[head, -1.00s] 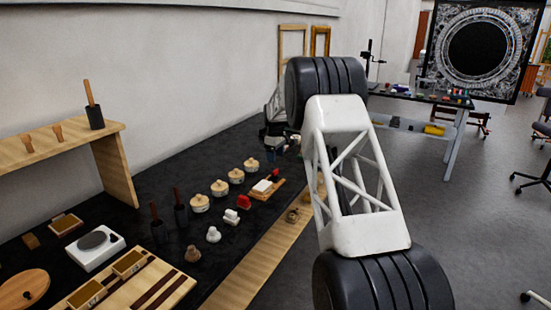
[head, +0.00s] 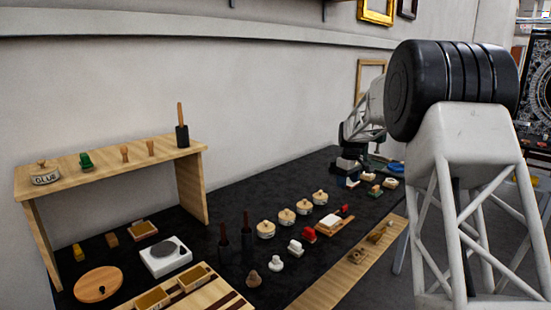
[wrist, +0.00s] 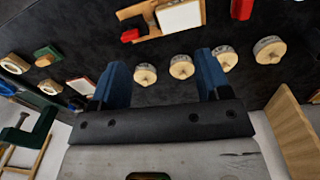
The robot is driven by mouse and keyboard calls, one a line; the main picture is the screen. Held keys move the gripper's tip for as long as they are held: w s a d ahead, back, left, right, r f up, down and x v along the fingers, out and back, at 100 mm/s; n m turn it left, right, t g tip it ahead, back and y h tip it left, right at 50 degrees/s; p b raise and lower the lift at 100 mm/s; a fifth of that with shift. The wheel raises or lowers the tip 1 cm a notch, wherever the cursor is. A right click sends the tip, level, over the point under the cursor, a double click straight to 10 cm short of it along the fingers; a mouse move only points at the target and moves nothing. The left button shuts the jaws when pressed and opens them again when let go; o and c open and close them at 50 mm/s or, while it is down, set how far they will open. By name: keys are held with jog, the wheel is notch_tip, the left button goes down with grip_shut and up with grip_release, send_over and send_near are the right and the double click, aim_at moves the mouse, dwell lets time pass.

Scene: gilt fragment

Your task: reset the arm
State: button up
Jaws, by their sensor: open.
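My gripper (wrist: 161,80) shows in the wrist view with its two blue fingers spread wide and nothing between them. It hangs over the black counter, near a row of jars with round wooden lids (wrist: 181,67). In the head view my arm is at the right, and its far end reaches over the back part of the counter (head: 215,290). The fingertips are too small to make out clearly there.
A wooden shelf (head: 110,165) stands at the left. The wall runs close behind.

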jog(key=s+a+r+m, duration=0.15)
jog(key=s+r, duration=0.25)
jog(key=s, duration=0.7)
jog(key=s+a+r+m+t, duration=0.1)
jog(key=s+a+r, duration=0.25)
jog(key=s, duration=0.75)
jog(key=s+a+r+m, duration=0.15)
jog(key=s+r, duration=0.35)
jog(key=s, duration=0.7)
jog(key=s+a+f+m, duration=0.1)
jog(key=s+f, duration=0.1)
jog(key=s, duration=0.8)
jog(key=s+a+f+m, duration=0.1)
jog(key=s+f, duration=0.2)
jog(key=s, duration=0.7)
jog(key=s+f+m+t, duration=0.1)
jog(key=s+f, duration=0.1)
jog(key=s, duration=0.8)
jog(key=shift+s+a+f+m, duration=0.35)
jog(key=shift+s+a+m, duration=0.05)
